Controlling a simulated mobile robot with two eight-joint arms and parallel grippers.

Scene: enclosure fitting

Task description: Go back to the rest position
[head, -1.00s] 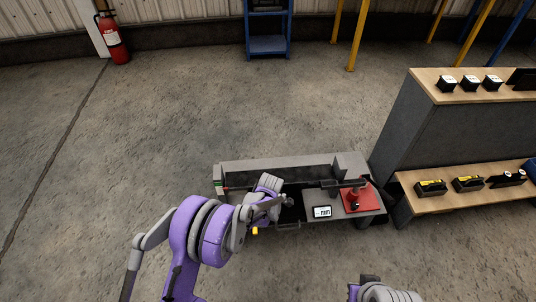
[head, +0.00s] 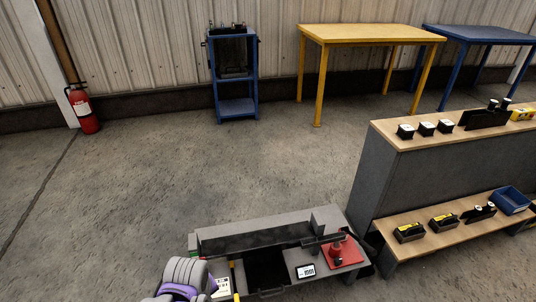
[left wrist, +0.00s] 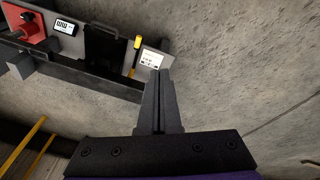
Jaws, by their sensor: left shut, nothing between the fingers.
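My right gripper is out of view. The low grey bench (head: 250,229) stands at the bottom of the head view. It carries a red fixture (head: 342,252), a small display (head: 305,271) and a white labelled panel (left wrist: 151,59) beside a yellow post (left wrist: 137,42).
A wooden-topped shelf unit (head: 400,165) with several small parts and a blue bin (head: 511,199) stands right of the bench. A blue rack (head: 236,108), a yellow table (head: 370,35) and a fire extinguisher (head: 83,108) are along the wall. The floor between is clear.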

